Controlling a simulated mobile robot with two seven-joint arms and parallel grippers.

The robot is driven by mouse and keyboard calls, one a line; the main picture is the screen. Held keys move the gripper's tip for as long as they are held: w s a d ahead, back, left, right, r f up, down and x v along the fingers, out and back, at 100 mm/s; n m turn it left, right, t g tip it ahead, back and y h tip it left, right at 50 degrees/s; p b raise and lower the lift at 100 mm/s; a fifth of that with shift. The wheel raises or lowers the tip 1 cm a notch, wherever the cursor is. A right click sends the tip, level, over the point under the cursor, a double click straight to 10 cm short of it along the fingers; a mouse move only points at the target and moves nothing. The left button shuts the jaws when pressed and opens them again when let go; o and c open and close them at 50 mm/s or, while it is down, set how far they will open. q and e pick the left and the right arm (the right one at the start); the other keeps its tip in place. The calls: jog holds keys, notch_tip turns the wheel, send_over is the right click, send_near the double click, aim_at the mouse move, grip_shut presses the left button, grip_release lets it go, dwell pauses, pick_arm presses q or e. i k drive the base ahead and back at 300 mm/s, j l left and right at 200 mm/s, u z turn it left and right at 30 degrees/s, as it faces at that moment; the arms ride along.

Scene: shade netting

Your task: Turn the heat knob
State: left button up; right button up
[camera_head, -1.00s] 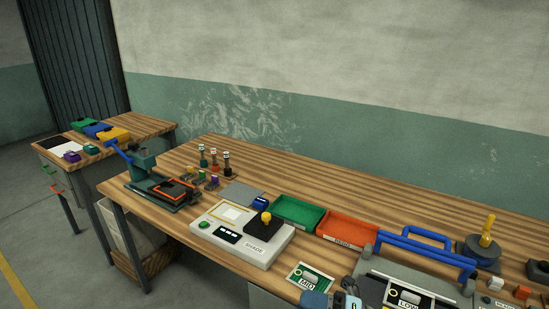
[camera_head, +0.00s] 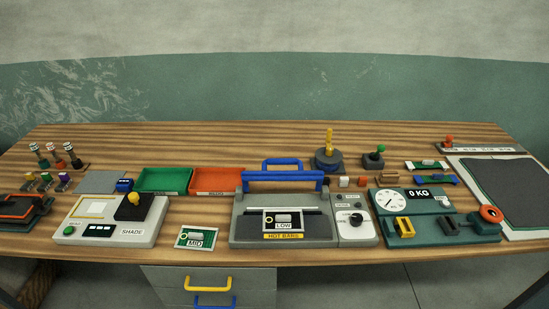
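The hot bars machine (camera_head: 240,232) stands at the middle front of the bench, a grey unit with a blue handle bar (camera_head: 284,181) across its top and a yellow "HOT BARS" label. A pale control box (camera_head: 354,235) is at its right end. On it is a small dark round knob (camera_head: 356,218), the likely heat knob, with small lettering to its left; its exact setting is too small to tell. A card marked LOW (camera_head: 283,225) lies on the machine's front. Neither of my grippers is in view.
A MID card (camera_head: 195,238) and the SHADE unit (camera_head: 140,231) are to the left. A teal scale reading 0 KG (camera_head: 400,232) stands close to the right of the control box. Green (camera_head: 164,180) and orange (camera_head: 218,181) trays sit behind. Drawers (camera_head: 160,278) are below the front edge.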

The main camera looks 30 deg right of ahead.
aim_at(356, 218)
jog(key=z, duration=1.1)
